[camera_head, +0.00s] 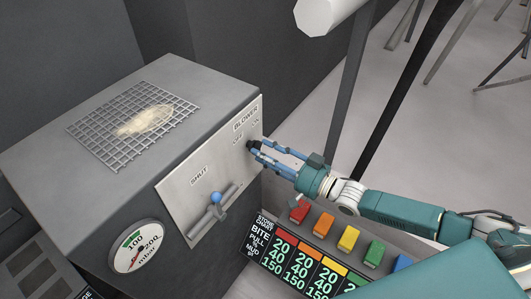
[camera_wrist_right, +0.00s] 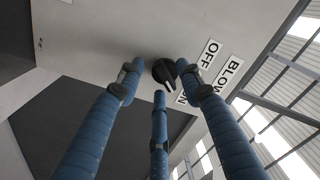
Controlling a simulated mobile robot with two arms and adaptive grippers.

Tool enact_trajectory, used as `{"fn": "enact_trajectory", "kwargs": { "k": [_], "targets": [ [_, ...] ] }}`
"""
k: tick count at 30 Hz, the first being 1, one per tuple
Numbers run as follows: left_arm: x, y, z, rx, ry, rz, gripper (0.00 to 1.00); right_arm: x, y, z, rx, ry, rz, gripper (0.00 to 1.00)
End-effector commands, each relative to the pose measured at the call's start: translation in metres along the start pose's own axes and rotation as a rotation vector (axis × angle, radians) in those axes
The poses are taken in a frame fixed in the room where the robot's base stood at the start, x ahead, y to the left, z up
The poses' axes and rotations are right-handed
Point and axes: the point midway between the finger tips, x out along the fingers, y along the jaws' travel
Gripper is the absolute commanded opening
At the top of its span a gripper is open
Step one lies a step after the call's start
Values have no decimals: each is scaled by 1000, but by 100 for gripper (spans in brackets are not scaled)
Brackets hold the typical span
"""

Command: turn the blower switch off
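The blower switch (camera_head: 251,145) is a small black rotary knob under the BLOWER label on the light panel (camera_head: 205,180). In the right wrist view the knob (camera_wrist_right: 163,71) is ahead, with its pointer end toward the ON label and away from the OFF label (camera_wrist_right: 208,55). My right gripper (camera_head: 262,152) is at the knob, its three blue fingers partly hiding it in the head view. In the wrist view the fingers (camera_wrist_right: 158,95) are spread apart, with gaps between them and the knob; contact is not clear. My left gripper is not in view.
A blue-tipped SHUT lever (camera_head: 215,198) sits left of the switch on the same panel. A pressure gauge (camera_head: 138,246) and a mesh grille (camera_head: 133,115) are on the grey box. Several coloured buttons (camera_head: 348,238) line a console below my right arm. A dark post (camera_head: 350,80) stands behind.

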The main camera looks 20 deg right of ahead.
Motion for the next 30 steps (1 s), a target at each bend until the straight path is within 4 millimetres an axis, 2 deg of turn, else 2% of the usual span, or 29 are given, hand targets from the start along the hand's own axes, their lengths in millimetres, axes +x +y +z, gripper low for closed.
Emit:
{"fn": "enact_trajectory", "kwargs": {
  "k": [1, 6, 19, 30],
  "targets": [
    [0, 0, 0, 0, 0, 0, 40, 0, 0, 0, 0, 0, 0, 32],
    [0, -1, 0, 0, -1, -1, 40, 0, 0, 0, 0, 0, 0, 0],
    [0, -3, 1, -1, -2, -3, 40, 0, 1, -1, -58, 1, 1, 0],
    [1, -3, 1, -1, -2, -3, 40, 0, 2, -2, -336, 1, 1, 0]
  ]
}}
